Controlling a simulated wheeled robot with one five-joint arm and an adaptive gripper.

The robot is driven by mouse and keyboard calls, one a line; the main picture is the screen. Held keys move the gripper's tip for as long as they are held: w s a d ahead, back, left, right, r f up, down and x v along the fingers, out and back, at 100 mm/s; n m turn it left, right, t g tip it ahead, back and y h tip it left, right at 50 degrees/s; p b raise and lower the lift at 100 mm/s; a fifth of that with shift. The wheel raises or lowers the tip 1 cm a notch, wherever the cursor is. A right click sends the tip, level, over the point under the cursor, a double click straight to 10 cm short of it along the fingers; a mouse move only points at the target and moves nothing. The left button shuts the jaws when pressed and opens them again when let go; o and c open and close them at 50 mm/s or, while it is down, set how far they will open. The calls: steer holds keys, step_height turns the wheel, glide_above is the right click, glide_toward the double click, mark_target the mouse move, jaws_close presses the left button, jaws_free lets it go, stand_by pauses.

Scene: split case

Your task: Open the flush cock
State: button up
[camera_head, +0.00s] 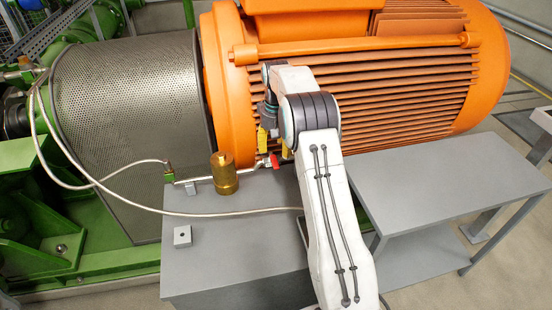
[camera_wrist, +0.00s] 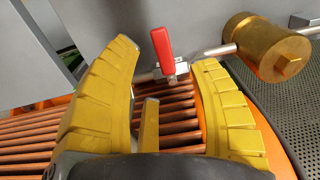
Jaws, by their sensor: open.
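The flush cock (camera_wrist: 176,72) is a small metal valve with a red lever handle (camera_wrist: 162,50) on a thin pipe. In the head view its red handle (camera_head: 274,160) shows just below my gripper (camera_head: 274,146). In the wrist view my gripper (camera_wrist: 165,60) has its two yellow fingers spread apart, with the red handle between and beyond the fingertips. The handle stands out across the pipe's line in that view. The gripper is open and holds nothing. I cannot tell exactly how far the fingertips are from the handle.
A brass cylinder (camera_head: 224,174) sits on the same pipe, left of the cock in the head view. The finned orange motor (camera_head: 400,85) is close behind my arm. A grey bench (camera_head: 225,245) lies below, with a white hose (camera_head: 120,203) running across it.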

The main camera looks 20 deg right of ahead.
mark_target(277, 161)
steer(key=shift+f, duration=2.45)
steer(key=shift+c, duration=0.4)
jaws_close()
steer(key=shift+s, duration=0.1)
